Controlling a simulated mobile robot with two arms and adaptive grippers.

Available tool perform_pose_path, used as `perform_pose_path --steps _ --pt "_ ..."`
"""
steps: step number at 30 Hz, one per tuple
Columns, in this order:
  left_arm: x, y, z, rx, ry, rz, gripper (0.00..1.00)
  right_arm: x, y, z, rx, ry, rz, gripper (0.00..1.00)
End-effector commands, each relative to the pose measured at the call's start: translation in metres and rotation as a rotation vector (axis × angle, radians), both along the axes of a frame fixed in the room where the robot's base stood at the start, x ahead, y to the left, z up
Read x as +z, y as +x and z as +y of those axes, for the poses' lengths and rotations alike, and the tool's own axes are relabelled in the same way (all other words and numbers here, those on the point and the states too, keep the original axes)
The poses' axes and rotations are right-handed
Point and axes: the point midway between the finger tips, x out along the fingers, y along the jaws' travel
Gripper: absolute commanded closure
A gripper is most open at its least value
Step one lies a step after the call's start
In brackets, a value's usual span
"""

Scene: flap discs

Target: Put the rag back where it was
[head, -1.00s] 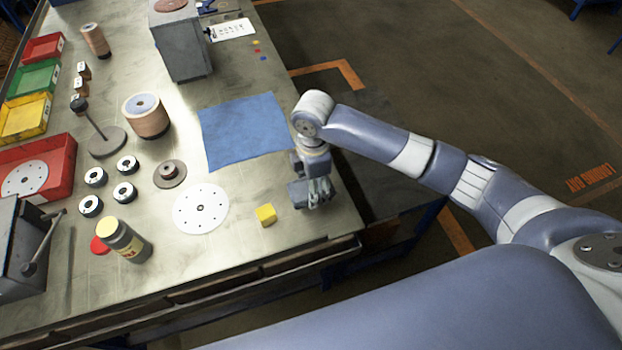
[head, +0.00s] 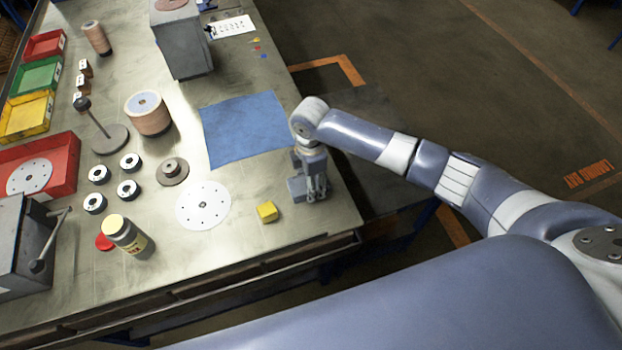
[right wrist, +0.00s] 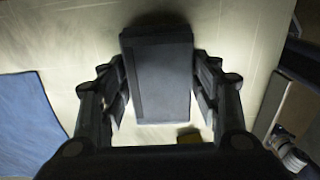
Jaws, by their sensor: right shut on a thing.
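A flat blue cloth (head: 243,128), which looks like the rag, lies spread on the metal workbench. Its edge also shows at the left of the right wrist view (right wrist: 28,118). My right gripper (head: 312,192) is just right of the cloth's near right corner, pointing down over the bench near its right edge. In the right wrist view its fingers (right wrist: 160,95) are shut on a dark grey rectangular block (right wrist: 160,75). Whether the block touches the bench is hard to tell. My left gripper is not in view.
A yellow cube (head: 267,212) sits close, left of and nearer than my right gripper. A white disc (head: 203,205), black-and-white rings, a bottle (head: 126,236) and colored bins (head: 60,165) stand further left. The bench's right edge is close to the gripper.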

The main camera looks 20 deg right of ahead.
Motion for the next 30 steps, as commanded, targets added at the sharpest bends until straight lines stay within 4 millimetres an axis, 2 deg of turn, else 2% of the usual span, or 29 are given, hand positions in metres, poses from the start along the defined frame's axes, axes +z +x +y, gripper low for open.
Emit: perform_pose_path --steps 1,3,13,17,20,30 --pt "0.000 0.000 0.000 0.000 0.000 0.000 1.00 -0.001 0.000 0.000 0.000 0.000 0.000 0.38" --pt "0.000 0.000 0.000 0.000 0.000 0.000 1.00 -0.001 0.000 0.000 0.000 0.000 0.001 0.22" --pt "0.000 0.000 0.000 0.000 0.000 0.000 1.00 0.000 0.000 0.000 0.000 0.000 0.001 0.22" --pt "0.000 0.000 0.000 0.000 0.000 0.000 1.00 0.006 0.000 0.000 0.001 0.001 -0.001 0.22" --pt "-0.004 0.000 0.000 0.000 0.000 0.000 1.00 0.020 0.001 0.001 0.001 0.002 -0.002 0.22" --pt "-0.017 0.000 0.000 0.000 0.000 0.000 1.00 0.091 0.001 0.001 0.001 0.001 -0.004 0.22"
